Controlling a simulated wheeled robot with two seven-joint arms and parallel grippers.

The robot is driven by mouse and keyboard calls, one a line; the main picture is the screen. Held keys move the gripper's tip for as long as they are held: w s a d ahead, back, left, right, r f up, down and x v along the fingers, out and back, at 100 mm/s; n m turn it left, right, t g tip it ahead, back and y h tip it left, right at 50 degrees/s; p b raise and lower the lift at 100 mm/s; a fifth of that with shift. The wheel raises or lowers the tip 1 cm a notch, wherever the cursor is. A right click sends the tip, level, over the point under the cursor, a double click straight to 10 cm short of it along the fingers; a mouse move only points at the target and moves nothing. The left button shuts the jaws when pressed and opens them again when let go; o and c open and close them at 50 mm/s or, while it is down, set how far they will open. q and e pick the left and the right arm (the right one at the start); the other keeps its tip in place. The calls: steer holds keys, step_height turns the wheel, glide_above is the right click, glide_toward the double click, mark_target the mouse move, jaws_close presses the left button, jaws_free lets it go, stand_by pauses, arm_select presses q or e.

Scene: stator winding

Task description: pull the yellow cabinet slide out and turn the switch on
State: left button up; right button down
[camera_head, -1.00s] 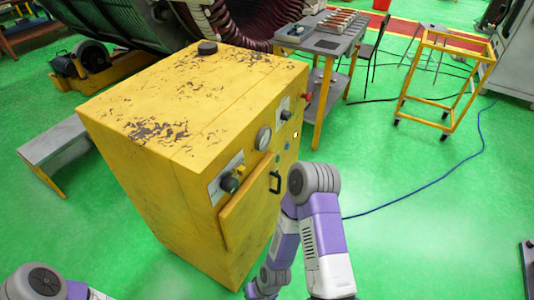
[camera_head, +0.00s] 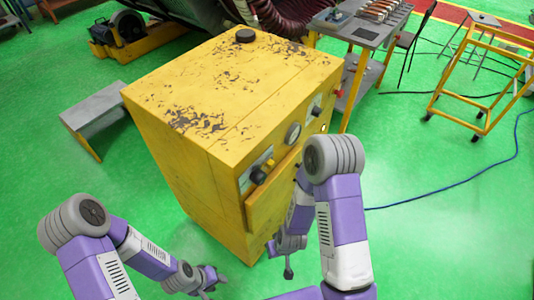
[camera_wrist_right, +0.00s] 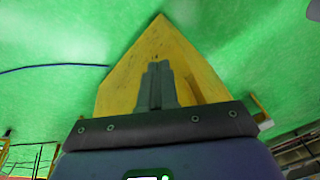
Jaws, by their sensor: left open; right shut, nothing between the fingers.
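The yellow cabinet (camera_head: 180,150) stands in the middle of the head view, its top scuffed. Its front carries a yellow slide panel (camera_head: 268,195), a dark switch knob (camera_head: 259,174) above it, a round gauge (camera_head: 293,133) and another dark knob (camera_head: 316,110). My right forearm covers part of the front, including the handle area. My right gripper (camera_head: 288,268) points down in front of the cabinet's lower part. In the right wrist view its fingers (camera_wrist_right: 157,85) are shut and empty, before the yellow cabinet (camera_wrist_right: 190,50). My left gripper (camera_head: 212,282) is open and empty, low and left of the cabinet's front.
A grey bench (camera_head: 95,110) stands left of the cabinet. A grey tool table (camera_head: 360,30) stands behind it to the right, and a yellow frame cart (camera_head: 480,90) farther right. A blue cable (camera_head: 460,187) lies on the green floor, which is open at the right.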

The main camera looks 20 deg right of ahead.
steer(key=w+r+n+t+h+p, duration=0.1)
steer(key=w+r+n+t+p, duration=0.15)
steer(key=r+p, duration=0.45)
steer(key=w+r+n+t+h+p, duration=0.1)
steer(key=w+r+p, duration=0.25)
steer(key=r, duration=0.85)
steer(key=n+t+h+p, duration=0.1)
steer(key=n+t+p, duration=0.1)
steer(key=p, duration=0.5)
glide_toward(259, 175)
steer(key=w+d+r, duration=0.1)
steer(key=d, duration=0.1)
steer(key=shift+d+r, duration=0.1)
steer(key=shift+d, duration=0.1)
steer(key=shift+w, duration=0.1)
steer(key=b+x, duration=0.1)
steer(key=x, duration=0.9)
steer(key=shift+d+b, duration=0.15)
steer(key=shift+b, duration=0.25)
